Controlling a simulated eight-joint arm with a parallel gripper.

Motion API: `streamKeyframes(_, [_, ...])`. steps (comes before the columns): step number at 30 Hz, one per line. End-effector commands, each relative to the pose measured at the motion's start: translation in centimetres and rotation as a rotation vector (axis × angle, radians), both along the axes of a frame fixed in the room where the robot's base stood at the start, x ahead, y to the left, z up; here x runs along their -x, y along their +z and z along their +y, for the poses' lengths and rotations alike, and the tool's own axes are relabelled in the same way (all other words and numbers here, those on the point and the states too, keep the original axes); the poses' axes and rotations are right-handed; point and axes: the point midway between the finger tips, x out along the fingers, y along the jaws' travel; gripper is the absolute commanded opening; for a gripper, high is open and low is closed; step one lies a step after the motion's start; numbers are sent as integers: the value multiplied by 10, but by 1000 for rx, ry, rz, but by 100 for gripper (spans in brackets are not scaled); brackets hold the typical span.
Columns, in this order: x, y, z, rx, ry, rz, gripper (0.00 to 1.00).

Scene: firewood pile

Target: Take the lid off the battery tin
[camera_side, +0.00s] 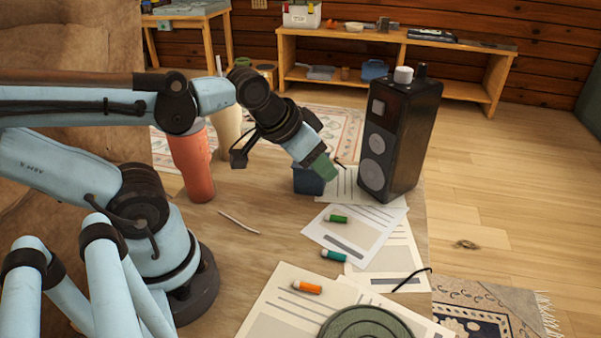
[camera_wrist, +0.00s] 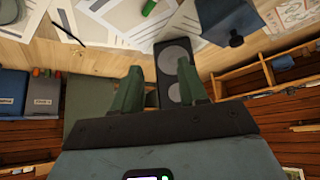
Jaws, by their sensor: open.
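A small dark blue box (camera_side: 308,183), which looks like the battery tin, stands on the table left of the black speaker. In the wrist view the box (camera_wrist: 222,18) is at the upper right, with a small dark knob (camera_wrist: 236,41) on it, so its lid appears to be on. My gripper (camera_side: 322,169) is over the tin in the side view and hides part of its top. In the wrist view my gripper (camera_wrist: 160,68) has its two green fingers apart, with nothing between them. The tin lies off to the right of the fingers there.
The tall black speaker (camera_side: 397,142) stands close to the tin's right. Papers (camera_side: 352,232) carry green (camera_side: 336,218), teal (camera_side: 333,255) and orange (camera_side: 307,287) batteries. An orange tumbler (camera_side: 191,165) stands behind my arm. A round green ribbed object (camera_side: 366,325) lies at the front.

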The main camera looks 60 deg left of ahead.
Motion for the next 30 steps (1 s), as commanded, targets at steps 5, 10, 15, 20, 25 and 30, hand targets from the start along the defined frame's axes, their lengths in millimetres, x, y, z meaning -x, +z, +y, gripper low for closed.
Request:
streamKeyframes(5, [0,0,0,0,0,0,62])
streamKeyframes(10, [0,0,0,0,0,0,88])
streamKeyframes(15, [0,0,0,0,0,0,100])
streamKeyframes(20, [-1,1,1,-5,-4,5,100])
streamKeyframes(25, [-11,13,12,-69,-67,79,100])
streamKeyframes(30, [-30,32,36,-170,-219,233,100])
